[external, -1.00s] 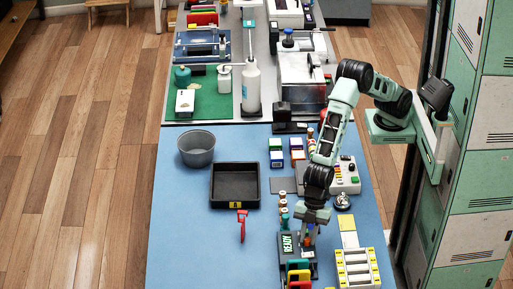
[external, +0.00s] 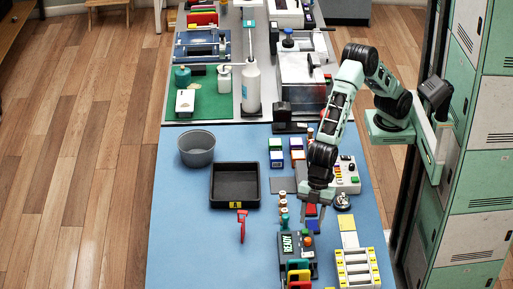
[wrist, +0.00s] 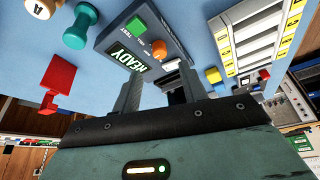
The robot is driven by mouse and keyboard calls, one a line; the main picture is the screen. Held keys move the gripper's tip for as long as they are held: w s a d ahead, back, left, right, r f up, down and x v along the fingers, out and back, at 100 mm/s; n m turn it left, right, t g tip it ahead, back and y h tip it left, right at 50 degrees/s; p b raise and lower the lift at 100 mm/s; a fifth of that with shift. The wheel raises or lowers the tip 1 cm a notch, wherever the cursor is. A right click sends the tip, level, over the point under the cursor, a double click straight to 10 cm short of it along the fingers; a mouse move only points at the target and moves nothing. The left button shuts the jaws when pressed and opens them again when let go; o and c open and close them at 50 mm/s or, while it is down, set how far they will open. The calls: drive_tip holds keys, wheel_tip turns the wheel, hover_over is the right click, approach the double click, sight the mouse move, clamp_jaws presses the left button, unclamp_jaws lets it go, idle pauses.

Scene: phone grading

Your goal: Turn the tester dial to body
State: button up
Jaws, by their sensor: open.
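The tester is a dark box (external: 287,266) near the front of the blue table, with a lit screen (external: 287,243) reading READY. It also shows in the wrist view (wrist: 110,40). On it are an orange round knob (wrist: 158,47) and a green raised part (wrist: 136,25); the knob also shows in the external view (external: 308,241). I cannot tell which of these is the dial, or its setting. My gripper (external: 314,224) is open and empty, pointing down, above and just behind the tester's knob side. Its two fingers (wrist: 160,88) show apart in the wrist view.
A tray with yellow-marked slots (external: 357,268) stands right of the tester. Colored holders (external: 298,272) stand at its front. Small stamps (external: 283,208) stand behind it. A red tool (external: 242,225) and a black tray (external: 235,185) lie left. The left front table is clear.

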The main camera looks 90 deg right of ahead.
drive_tip(key=v, duration=1)
drive_tip(key=shift+r, duration=0.4)
drive_tip(key=shift+d, duration=0.1)
